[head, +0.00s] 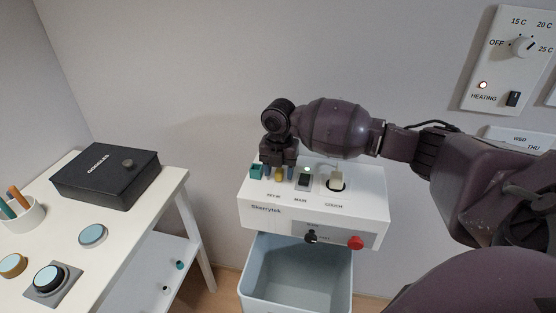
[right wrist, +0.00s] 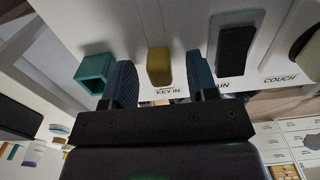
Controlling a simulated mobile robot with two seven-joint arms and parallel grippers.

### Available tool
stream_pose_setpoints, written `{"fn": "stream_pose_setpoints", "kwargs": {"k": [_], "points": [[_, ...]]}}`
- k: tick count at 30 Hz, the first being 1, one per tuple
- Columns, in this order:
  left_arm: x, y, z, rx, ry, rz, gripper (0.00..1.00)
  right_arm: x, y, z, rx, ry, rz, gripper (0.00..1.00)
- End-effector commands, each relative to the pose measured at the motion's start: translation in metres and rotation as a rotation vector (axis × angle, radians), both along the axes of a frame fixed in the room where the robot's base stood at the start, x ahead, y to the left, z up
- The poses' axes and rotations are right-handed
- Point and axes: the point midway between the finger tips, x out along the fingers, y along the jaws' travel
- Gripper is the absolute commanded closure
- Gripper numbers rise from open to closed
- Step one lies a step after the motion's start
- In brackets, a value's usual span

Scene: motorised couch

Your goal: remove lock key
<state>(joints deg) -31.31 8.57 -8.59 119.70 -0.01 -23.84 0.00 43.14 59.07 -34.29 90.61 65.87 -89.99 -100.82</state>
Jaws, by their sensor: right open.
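The yellow lock key (right wrist: 159,66) stands in the top of the white control box (head: 312,200), above a "KEY IN" label. In the head view the key (head: 279,175) is small and partly hidden by my right gripper (head: 279,170). My right gripper points down at the box. In the right wrist view its two blue fingers (right wrist: 161,82) are open, one on each side of the key, with a gap on both sides. My left gripper is out of view.
A teal square holder (right wrist: 95,72) stands just left of the fingers. A black main switch (right wrist: 236,50) is close on the right, with the couch knob (head: 336,182) beyond. A grey-blue bin (head: 296,275) is below the box. A white table (head: 130,225) stands left.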

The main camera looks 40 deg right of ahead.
Motion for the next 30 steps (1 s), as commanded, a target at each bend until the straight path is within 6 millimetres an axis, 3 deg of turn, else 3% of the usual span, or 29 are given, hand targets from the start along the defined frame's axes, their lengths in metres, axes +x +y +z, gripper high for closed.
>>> {"fn": "stream_pose_setpoints", "kwargs": {"k": [4, 14, 24, 25, 28, 30], "points": [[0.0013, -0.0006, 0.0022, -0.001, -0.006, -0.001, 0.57, -0.0001, 0.0001, -0.009, 0.001, 0.001, 0.0, 0.47], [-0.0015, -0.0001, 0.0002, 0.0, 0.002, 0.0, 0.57, 0.0, 0.0001, -0.0097, 0.0, -0.001, 0.0, 0.48], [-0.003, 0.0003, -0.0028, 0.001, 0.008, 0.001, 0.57, 0.0, 0.0001, -0.0096, 0.0, -0.001, 0.0, 1.0], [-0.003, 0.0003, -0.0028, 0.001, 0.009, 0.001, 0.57, 0.0, 0.0001, -0.0096, 0.0, -0.001, 0.0, 0.82], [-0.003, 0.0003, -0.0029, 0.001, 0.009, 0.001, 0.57, 0.0001, 0.0001, -0.0095, 0.0, -0.001, 0.0, 0.97], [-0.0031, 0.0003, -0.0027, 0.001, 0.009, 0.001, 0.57, 0.0001, 0.0001, -0.0094, 0.0, -0.001, 0.0, 1.0]]}}
